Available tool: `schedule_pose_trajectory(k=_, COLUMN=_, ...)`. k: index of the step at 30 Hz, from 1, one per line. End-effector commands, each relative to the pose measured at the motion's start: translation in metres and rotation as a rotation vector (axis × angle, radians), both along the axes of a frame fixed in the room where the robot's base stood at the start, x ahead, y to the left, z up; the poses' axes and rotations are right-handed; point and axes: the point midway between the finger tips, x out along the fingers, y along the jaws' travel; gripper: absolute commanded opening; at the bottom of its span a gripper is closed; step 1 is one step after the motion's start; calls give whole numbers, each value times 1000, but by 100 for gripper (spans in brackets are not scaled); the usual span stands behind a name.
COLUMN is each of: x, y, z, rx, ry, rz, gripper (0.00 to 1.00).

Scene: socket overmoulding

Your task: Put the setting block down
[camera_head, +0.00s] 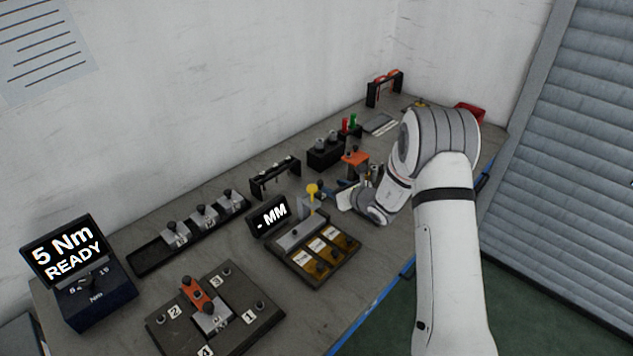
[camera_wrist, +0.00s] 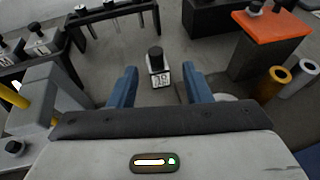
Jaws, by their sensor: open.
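The setting block (camera_wrist: 158,79) is a small pale metal block with a black knob on top and a dark number on its face, which looks like 10. In the wrist view it stands upright on the grey bench top between the two blue fingers of my gripper (camera_wrist: 159,70). The fingers are spread, with a visible gap on each side of the block. In the head view my wrist covers much of this spot, and I cannot make out the block clearly there.
A black rack (camera_head: 274,179) stands behind my gripper, and an orange-topped stand (camera_wrist: 272,38) is close on its right. The measuring unit with its "- MM" display (camera_head: 270,216) and a tray of amber compartments (camera_head: 318,280) lie to the left. A long black tray (camera_head: 150,262) holds several knobbed blocks.

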Motion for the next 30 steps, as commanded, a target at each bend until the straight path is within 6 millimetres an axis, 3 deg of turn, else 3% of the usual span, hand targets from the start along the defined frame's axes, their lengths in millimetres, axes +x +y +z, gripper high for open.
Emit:
schedule_pose_trajectory(k=4, x=3, y=5, z=-2, rx=0, ry=2, rz=4, gripper=44)
schedule_pose_trajectory(k=19, x=38, y=54, z=-22, rx=0, ry=0, rz=17, gripper=44)
schedule_pose_trajectory(k=30, x=48, y=63, z=-29, rx=0, ry=0, rz=16, gripper=44)
